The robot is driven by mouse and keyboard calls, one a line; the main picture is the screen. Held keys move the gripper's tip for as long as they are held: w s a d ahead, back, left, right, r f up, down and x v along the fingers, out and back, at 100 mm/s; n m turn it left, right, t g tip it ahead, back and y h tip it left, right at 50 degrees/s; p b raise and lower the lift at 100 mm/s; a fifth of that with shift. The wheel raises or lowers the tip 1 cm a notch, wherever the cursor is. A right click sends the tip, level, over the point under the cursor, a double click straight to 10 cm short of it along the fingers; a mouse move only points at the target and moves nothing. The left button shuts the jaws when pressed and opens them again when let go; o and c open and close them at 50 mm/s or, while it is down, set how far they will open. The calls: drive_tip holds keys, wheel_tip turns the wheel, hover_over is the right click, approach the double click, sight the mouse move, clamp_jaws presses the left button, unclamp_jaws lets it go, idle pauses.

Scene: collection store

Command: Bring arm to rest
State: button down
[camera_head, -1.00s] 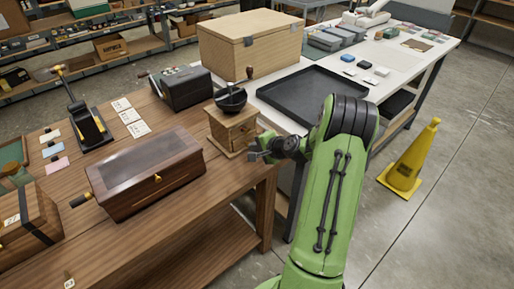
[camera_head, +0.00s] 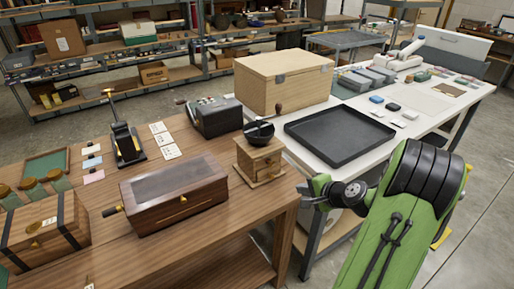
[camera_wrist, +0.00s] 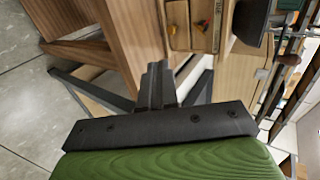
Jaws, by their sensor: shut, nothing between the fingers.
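My green arm rises at the right of the head view, bent at a black-ringed joint. My gripper (camera_head: 308,192) is at the near right corner of the wooden table, just right of the small coffee grinder (camera_head: 260,160). In the wrist view my gripper (camera_wrist: 157,75) shows its dark fingers together with nothing between them. The grinder's wooden drawers (camera_wrist: 190,22) show beyond the fingers there. My gripper appears apart from the grinder.
The wooden table (camera_head: 225,215) carries a dark glass-topped box (camera_head: 175,190) and a strapped chest (camera_head: 45,232). The white table (camera_head: 430,103) holds a black tray (camera_head: 340,135) and a large wooden box (camera_head: 283,78). Grey floor is open at the right.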

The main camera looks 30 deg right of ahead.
drive_tip(key=s+a+r+n+g+p, duration=0.1)
drive_tip(key=a+r+n+g, duration=0.1)
drive_tip(key=a+r+n, duration=0.5)
drive_tip(key=s+a+r+n+g+p, duration=0.1)
drive_tip(key=a+r+n+g, duration=0.15)
drive_tip(key=a, duration=0.85)
drive_tip(key=s+a+r+n+p, duration=0.1)
drive_tip(key=s+a+r+n, duration=0.2)
drive_tip(key=s, duration=0.5)
drive_tip(key=s+a+r+n+g+p, duration=0.1)
drive_tip(key=s+a+r+n, duration=0.3)
drive_tip(key=s, duration=0.5)
drive_tip(key=shift+s+a+r+n+h, duration=0.3)
drive_tip(key=shift+a+n, duration=0.15)
drive_tip(key=shift+a, duration=0.4)
